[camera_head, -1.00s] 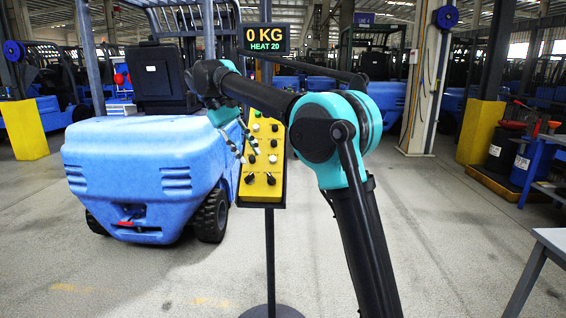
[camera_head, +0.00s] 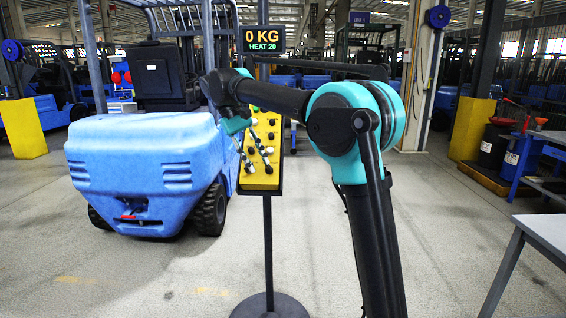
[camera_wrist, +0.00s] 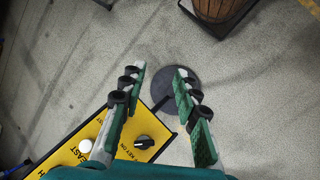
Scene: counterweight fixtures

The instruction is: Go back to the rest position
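My gripper (camera_head: 256,153) is in front of the yellow control panel (camera_head: 259,182) on its stand, in the head view. In the wrist view my gripper (camera_wrist: 161,73) has its two green and grey fingers apart with nothing between them. Beyond the fingertips lie the dark round base of the stand (camera_wrist: 172,95) and the grey floor. The panel (camera_wrist: 112,130) is below the fingers there, with a black knob (camera_wrist: 144,142) and a white button (camera_wrist: 85,146). Whether a finger touches the panel cannot be told.
A display (camera_head: 263,40) above the panel reads "0 KG" and "HEAT 20". A blue forklift (camera_head: 145,170) stands close on the left. A grey table (camera_head: 545,232) is at the right edge. Drums (camera_head: 496,145) stand behind it. Floor between is clear.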

